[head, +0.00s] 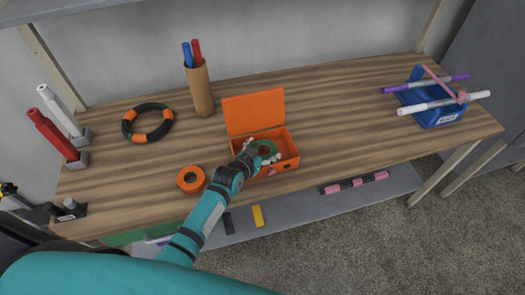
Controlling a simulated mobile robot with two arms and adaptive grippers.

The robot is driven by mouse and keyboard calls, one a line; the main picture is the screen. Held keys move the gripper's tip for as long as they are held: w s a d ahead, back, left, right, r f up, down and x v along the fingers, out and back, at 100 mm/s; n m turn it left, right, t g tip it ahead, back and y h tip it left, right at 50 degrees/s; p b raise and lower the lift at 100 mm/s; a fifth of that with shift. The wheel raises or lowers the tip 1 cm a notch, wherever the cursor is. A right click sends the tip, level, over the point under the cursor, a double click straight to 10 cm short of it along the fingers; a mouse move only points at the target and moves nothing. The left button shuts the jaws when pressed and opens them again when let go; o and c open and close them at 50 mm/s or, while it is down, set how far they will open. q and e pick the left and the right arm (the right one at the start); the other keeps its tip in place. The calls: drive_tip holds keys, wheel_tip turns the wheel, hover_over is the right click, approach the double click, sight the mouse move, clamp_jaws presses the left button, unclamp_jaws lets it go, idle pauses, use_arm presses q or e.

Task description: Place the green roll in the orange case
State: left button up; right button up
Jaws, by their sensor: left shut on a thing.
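The orange case (288,164) stands on the wooden table with its lid (254,112) raised at the back. My left gripper (261,152) is over the left part of the open case. It is shut on the green roll (267,146), which is partly hidden by the fingers. The roll is at the case opening; I cannot tell if it touches the case floor. My right gripper is not in view.
An orange roll (190,179) lies left of my left arm. A black and orange ring (147,123), a brown cup with markers (199,88) and a blue holder with pens (432,97) stand apart. The table right of the case is clear.

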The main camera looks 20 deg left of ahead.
use_arm(q)
drive_tip(key=o, duration=1)
drive_tip(key=shift+r, duration=0.15)
drive_tip(key=v, duration=1.2)
drive_tip(key=shift+d+r, duration=0.1)
drive_tip(key=shift+r, duration=0.45)
